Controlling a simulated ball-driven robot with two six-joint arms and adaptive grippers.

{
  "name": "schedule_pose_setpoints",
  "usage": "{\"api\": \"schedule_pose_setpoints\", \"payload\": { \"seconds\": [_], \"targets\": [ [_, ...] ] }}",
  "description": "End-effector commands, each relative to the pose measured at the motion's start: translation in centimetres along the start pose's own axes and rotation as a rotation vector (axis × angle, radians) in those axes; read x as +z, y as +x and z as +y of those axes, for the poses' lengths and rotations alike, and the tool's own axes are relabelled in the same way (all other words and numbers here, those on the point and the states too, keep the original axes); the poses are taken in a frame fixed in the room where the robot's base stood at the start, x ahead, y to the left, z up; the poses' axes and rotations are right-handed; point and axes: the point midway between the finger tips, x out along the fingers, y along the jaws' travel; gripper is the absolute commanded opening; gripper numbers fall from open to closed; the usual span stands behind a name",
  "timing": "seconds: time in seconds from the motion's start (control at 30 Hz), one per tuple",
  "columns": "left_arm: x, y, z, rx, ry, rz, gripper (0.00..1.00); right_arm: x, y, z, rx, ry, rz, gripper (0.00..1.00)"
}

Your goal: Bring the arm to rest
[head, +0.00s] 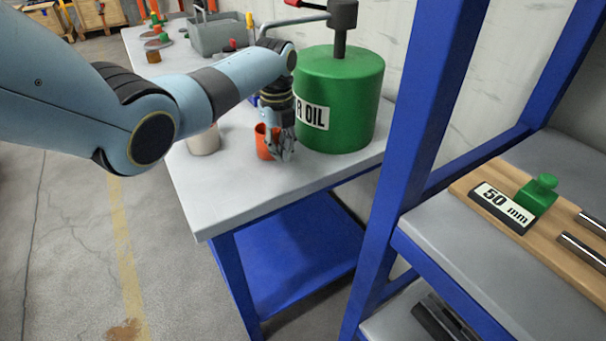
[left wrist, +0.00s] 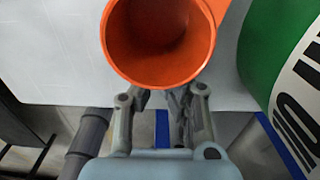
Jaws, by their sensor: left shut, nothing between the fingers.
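My left arm reaches in from the left in the head view, over the grey bench top (head: 215,208). My left gripper (head: 284,152) points down in front of the green oil can (head: 338,95) and right beside an orange cup (head: 262,146). It is shut and empty. In the left wrist view, the open mouth of the orange cup (left wrist: 160,42) fills the top middle and hides the tips of my left gripper (left wrist: 165,92). I cannot tell whether the fingers touch the cup. The can (left wrist: 275,60) shows at the right edge. My right gripper is not in view.
A white cup (head: 204,140) stands left of the orange one, partly behind my arm. A grey toolbox (head: 218,36) is farther back. A blue shelf post (head: 425,110) rises on the right, beside a wooden board (head: 475,204) with a 50 mm block. The bench's front corner is clear.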

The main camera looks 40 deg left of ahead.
Motion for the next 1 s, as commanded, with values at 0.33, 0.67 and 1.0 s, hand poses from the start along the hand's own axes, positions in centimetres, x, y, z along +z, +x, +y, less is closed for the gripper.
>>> {"api": "schedule_pose_setpoints", "payload": {
  "seconds": [0.33, 0.67, 1.0],
  "targets": [
    [0.1, -4.8, 0.0, -0.002, 0.0, -0.002, 0.0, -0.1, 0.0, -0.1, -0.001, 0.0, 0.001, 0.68],
    [0.0, -7.5, 0.0, 0.0, 0.0, 0.0, 0.0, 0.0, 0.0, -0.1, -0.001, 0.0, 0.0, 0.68],
    [-2.9, -4.8, 2.1, -0.011, -0.18, -0.038, 0.0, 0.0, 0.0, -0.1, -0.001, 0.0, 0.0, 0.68]
  ]
}}
